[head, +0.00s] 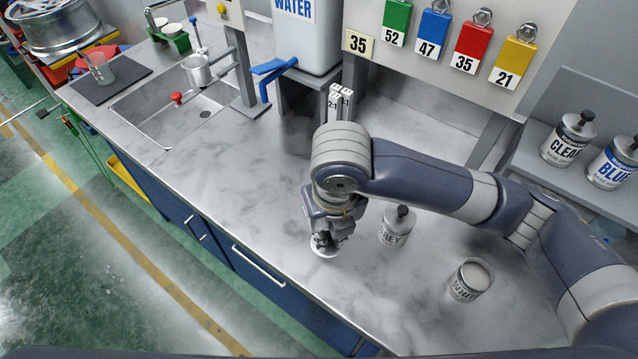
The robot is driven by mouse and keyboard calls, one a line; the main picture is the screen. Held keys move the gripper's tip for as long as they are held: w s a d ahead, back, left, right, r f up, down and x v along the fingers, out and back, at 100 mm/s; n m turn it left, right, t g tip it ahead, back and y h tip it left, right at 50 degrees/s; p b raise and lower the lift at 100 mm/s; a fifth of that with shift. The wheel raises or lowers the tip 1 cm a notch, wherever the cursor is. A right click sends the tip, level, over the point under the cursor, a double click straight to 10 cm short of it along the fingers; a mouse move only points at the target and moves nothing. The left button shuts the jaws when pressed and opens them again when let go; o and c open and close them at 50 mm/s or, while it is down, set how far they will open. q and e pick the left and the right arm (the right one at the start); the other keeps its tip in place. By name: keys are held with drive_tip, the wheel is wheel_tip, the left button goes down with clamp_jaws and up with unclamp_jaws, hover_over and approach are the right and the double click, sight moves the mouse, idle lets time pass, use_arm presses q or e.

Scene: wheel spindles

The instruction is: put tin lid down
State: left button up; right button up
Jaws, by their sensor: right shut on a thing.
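My right gripper (324,240) points down over the front part of the grey marbled counter (260,195). It is shut on the tin lid (326,252), a small pale disc at its fingertips. The lid is close to the counter top; I cannot tell whether it touches. The gripper hides part of the lid. An open tin (469,280) with a pale content stands to the right, its label partly readable. A closed tin labelled GREY (397,226), with a dark knob on its lid, stands just right of the gripper. My left gripper is not in view.
A sink (185,110) is at the left. A water container (307,35) stands on a raised stand at the back. Tins labelled CLEAR (568,140) and BLUE (614,163) stand on a right shelf. Counter left of the gripper is clear; its front edge is near.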

drive_tip(key=w+p, duration=0.1)
drive_tip(key=w, duration=0.4)
drive_tip(key=w+a+f+p, duration=0.1)
drive_tip(key=w, duration=0.4)
drive_tip(key=w+p, duration=0.1)
drive_tip(key=w, duration=0.4)
drive_tip(key=shift+w+a+f, duration=0.1)
drive_tip(key=shift+a+f, duration=0.05)
drive_tip(key=shift+a, duration=0.2)
drive_tip(key=shift+f+p, duration=0.75)
drive_tip(key=shift+f, duration=1.05)
drive_tip(key=shift+f, duration=0.1)
drive_tip(key=o, duration=0.3)
drive_tip(key=shift+f, duration=0.1)
drive_tip(key=o, duration=0.5)
drive_tip(key=r, duration=0.4)
drive_tip(key=s+r+b, duration=0.1)
drive_tip(key=r, duration=0.3)
drive_tip(key=r+b, duration=0.1)
drive_tip(key=r, duration=0.3)
drive_tip(key=shift+s+d+r, duration=0.15)
drive_tip(key=shift+d+r, duration=0.05)
drive_tip(key=shift+d, duration=0.05)
